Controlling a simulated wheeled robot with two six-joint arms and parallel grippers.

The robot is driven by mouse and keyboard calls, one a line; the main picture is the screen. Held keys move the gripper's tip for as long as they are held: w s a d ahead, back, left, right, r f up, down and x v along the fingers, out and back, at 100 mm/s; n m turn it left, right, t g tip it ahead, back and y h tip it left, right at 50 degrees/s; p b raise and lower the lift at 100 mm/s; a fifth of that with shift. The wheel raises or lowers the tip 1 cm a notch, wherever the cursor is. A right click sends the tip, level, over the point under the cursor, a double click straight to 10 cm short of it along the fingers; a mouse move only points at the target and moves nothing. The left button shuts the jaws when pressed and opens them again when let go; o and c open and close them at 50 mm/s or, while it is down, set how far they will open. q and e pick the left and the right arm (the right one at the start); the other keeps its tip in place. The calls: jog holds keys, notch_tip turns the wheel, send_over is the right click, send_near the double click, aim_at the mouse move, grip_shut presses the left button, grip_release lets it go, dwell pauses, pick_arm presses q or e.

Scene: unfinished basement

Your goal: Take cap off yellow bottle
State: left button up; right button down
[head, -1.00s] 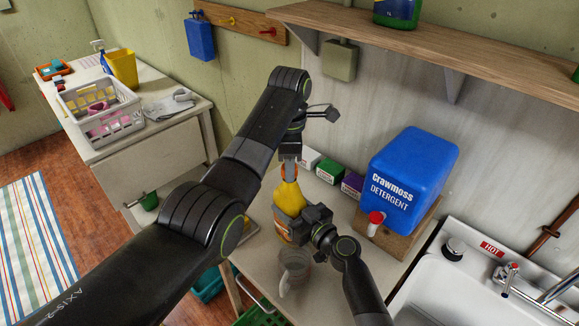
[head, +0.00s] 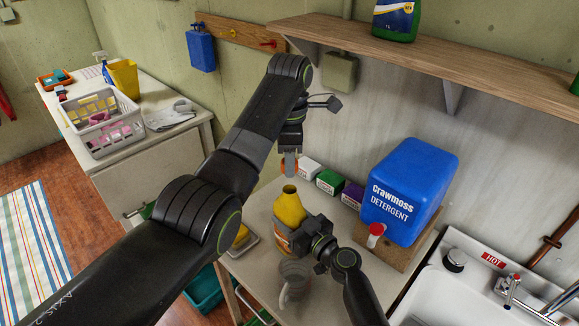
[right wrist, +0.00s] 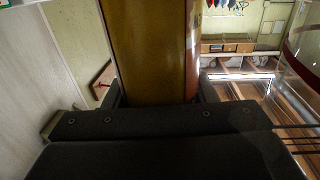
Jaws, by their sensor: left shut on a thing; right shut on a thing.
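The yellow bottle (head: 289,208) stands upright on the small table, its dark open mouth facing up. It also fills the middle of the right wrist view (right wrist: 150,50). My right gripper (head: 296,236) is shut around the bottle's body from the right. The orange cap (head: 284,167) is off the bottle, a little above its mouth and apart from it. My left gripper (head: 290,165) points down and is shut on the cap, hiding part of it.
A clear mug (head: 294,277) stands in front of the bottle. Several small boxes (head: 329,181) line the wall behind. A blue detergent jug (head: 408,190) sits at the right beside the sink (head: 440,290). A wooden shelf (head: 430,62) hangs above.

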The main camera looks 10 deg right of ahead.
jog(key=c, duration=0.5)
grip_release()
pick_arm(q)
jog(key=shift+f, duration=0.1)
pick_arm(e)
jog(key=shift+s, duration=0.1)
pick_arm(q)
notch_tip(320, 180, down, 3)
jog(key=b, duration=0.3)
jog(key=shift+f+b, duration=0.25)
jog(key=shift+b, duration=0.05)
pick_arm(e)
jog(key=v, duration=1.2)
